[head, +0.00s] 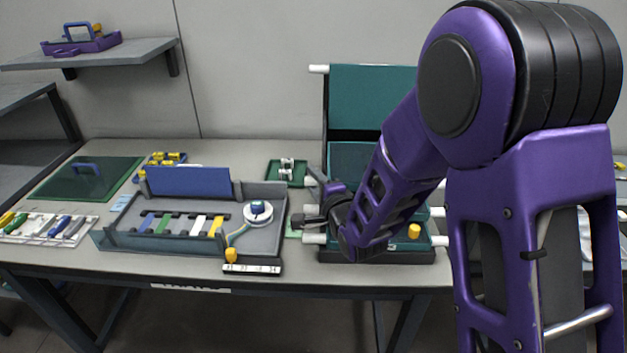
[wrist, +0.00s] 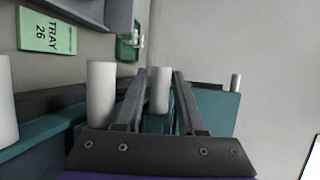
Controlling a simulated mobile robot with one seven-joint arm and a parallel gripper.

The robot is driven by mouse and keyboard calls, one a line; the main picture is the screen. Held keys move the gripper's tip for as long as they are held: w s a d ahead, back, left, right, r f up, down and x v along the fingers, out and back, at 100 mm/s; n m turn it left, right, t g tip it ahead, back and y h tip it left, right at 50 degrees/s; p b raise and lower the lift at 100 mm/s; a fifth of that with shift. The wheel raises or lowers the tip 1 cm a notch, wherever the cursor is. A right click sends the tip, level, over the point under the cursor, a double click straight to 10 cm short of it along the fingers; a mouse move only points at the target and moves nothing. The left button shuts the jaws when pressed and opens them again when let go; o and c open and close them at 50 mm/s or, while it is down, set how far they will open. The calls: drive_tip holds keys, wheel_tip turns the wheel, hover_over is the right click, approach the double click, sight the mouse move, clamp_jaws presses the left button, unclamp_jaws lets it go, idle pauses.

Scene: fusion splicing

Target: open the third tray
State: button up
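The green trays stand as a hinged stack on the bench, with white pegs sticking out at the left. One tray (head: 373,97) is swung up nearly upright at the back. Another green panel (head: 352,157) shows below it, partly behind my arm. The lower trays (head: 330,254) lie flat at the front, largely covered by my arm. My gripper (head: 312,204) is at the left side of the stack. In the wrist view its two fingers (wrist: 158,85) are apart, with a white peg (wrist: 160,92) showing between them. I cannot tell whether they touch it. Which tray the peg belongs to is unclear.
Other white pegs (wrist: 101,95) stand close beside the fingers. A grey work tray (head: 270,240) with a white spool (head: 258,217) sits just left of the stack. A small green tray (head: 300,172) lies behind.

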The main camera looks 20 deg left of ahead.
clamp_jaws()
idle(1.2)
